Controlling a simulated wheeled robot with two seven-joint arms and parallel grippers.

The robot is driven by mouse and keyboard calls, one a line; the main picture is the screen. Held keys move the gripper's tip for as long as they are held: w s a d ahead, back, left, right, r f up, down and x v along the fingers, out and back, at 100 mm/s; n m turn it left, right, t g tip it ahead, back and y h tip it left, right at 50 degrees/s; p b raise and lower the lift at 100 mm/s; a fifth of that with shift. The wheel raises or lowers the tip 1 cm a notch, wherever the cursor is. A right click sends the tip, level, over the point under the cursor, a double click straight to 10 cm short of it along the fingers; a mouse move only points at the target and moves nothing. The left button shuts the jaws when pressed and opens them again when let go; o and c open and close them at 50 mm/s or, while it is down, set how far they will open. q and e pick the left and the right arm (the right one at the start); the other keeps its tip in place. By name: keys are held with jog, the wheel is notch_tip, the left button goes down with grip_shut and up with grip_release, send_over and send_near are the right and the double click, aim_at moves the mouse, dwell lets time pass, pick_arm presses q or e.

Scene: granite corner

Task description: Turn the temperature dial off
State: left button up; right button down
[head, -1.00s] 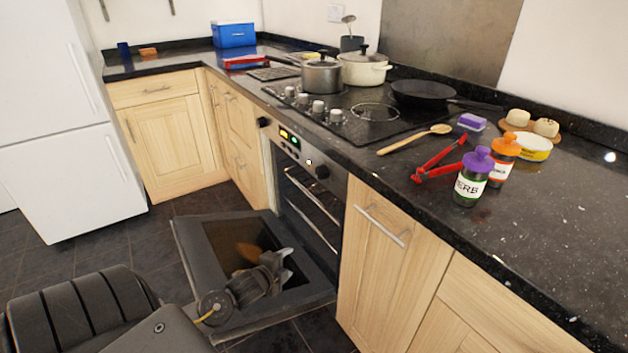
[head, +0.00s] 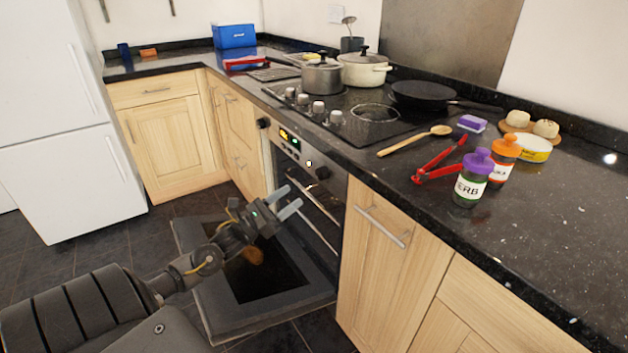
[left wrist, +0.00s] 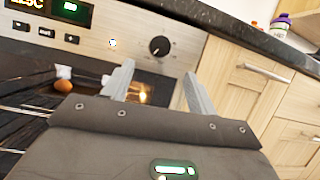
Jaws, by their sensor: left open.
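The oven's control panel (head: 292,152) is below the hob. A black dial (head: 322,172) is at its right end, and another dial (head: 263,122) is at its left end. I cannot read which is for temperature. The right dial also shows in the left wrist view (left wrist: 159,46), with a pale pointer mark and a small lit lamp (left wrist: 112,43) to its left. My left gripper (head: 290,198) is open and empty, in front of the oven and below the right dial, apart from it. In the left wrist view its fingertips (left wrist: 158,70) sit just under the dial.
The oven door (head: 215,305) is folded down open under my left arm. A brown rounded thing (left wrist: 62,86) shows in the oven. The worktop (head: 560,225) overhangs above the panel, with jars (head: 472,185) and red tongs (head: 438,162) on it. Cupboards (head: 385,260) stand right of the oven.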

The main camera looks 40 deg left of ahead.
aim_at(319, 176)
pick_arm(q)
jog(key=x, duration=0.9)
jog(key=shift+w+r+p, duration=0.1)
jog(key=shift+p, duration=0.2)
jog(key=shift+d, duration=0.1)
jog(key=c, duration=1)
